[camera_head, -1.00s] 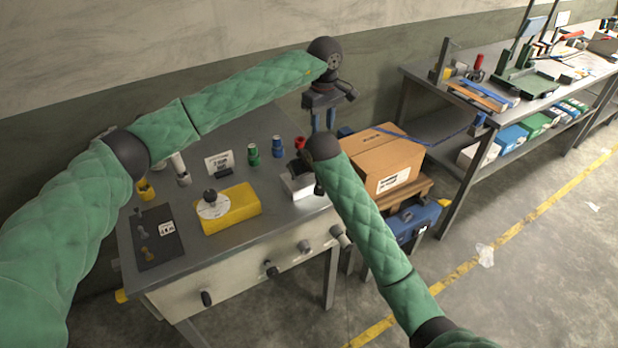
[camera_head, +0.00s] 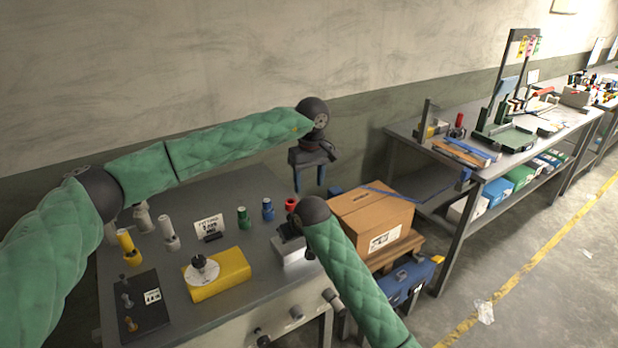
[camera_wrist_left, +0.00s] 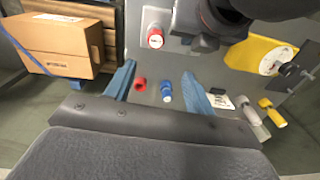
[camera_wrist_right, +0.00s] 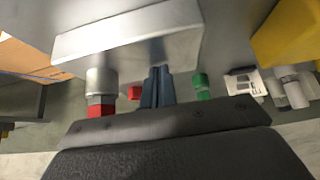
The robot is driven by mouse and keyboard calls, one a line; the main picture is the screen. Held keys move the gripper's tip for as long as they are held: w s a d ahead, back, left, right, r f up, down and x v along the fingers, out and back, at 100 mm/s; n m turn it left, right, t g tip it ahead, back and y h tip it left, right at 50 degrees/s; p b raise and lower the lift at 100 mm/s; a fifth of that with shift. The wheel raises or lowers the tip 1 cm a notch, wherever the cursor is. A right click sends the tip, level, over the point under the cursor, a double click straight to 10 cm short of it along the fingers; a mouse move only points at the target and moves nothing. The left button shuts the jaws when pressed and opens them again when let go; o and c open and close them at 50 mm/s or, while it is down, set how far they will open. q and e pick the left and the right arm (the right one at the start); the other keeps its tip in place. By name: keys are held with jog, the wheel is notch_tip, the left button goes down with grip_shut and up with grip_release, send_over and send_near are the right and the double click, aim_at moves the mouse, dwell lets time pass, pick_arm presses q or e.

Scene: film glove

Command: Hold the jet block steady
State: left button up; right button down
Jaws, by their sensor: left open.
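The jet block, which I take to be the pale metal block (camera_head: 292,252), sits at the right front of the grey bench. It fills the top of the right wrist view (camera_wrist_right: 130,40), with a silver and red fitting (camera_wrist_right: 101,92) on it. My right gripper's blue fingers (camera_wrist_right: 158,74) are together and overlap the block's edge; whether they touch it I cannot tell. In the head view my right wrist hides them. My left gripper (camera_head: 309,182) is open and empty, pointing down above the bench's back right side. Its spread fingers also show in the left wrist view (camera_wrist_left: 160,80).
Red (camera_head: 291,204), blue (camera_head: 268,209) and green (camera_head: 243,217) fittings stand behind the block. A yellow block (camera_head: 232,272) with a white disc, a sign card (camera_head: 209,227) and a dark mat (camera_head: 145,318) are left. A cardboard box (camera_head: 372,215) stands right of the bench.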

pick_arm(q)
jog(key=shift+m, duration=0.8)
jog(key=f, duration=1.2)
jog(key=shift+s+d+f, duration=0.1)
jog(key=shift+d, duration=0.3)
jog(key=c, duration=1.1)
